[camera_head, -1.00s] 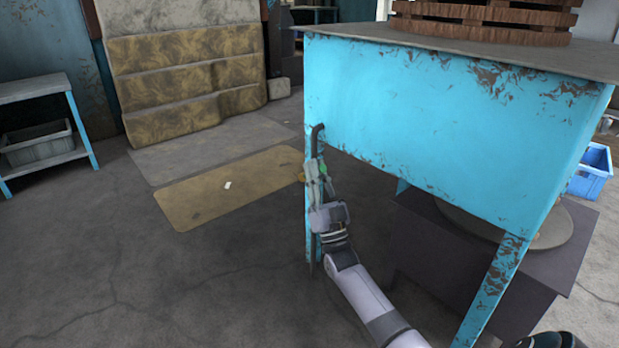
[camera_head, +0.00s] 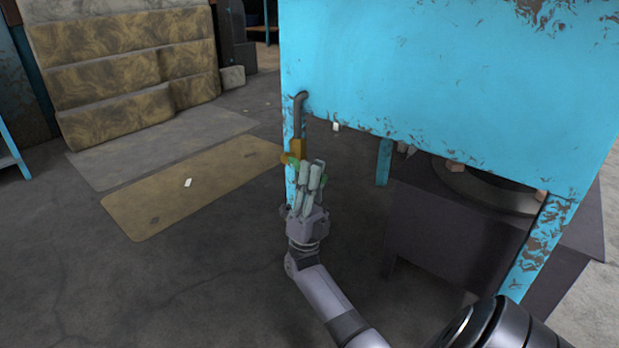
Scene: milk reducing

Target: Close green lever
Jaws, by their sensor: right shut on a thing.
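A grey pipe (camera_head: 300,104) comes down at the left corner of the blue bench (camera_head: 420,75). It leads into a brass-coloured valve (camera_head: 297,149). The green lever (camera_head: 290,160) is at the valve's lower part, and only small green bits show around my fingers. My right gripper (camera_head: 312,172) is just below and to the right of the valve, fingers pointing up, shut on the green lever. The fingers hide most of the lever, so its exact angle cannot be told. My left gripper is not in view.
The bench's blue legs (camera_head: 532,255) stand close by, one right behind my gripper. A dark box (camera_head: 440,235) with a round disc (camera_head: 480,190) sits under the bench.

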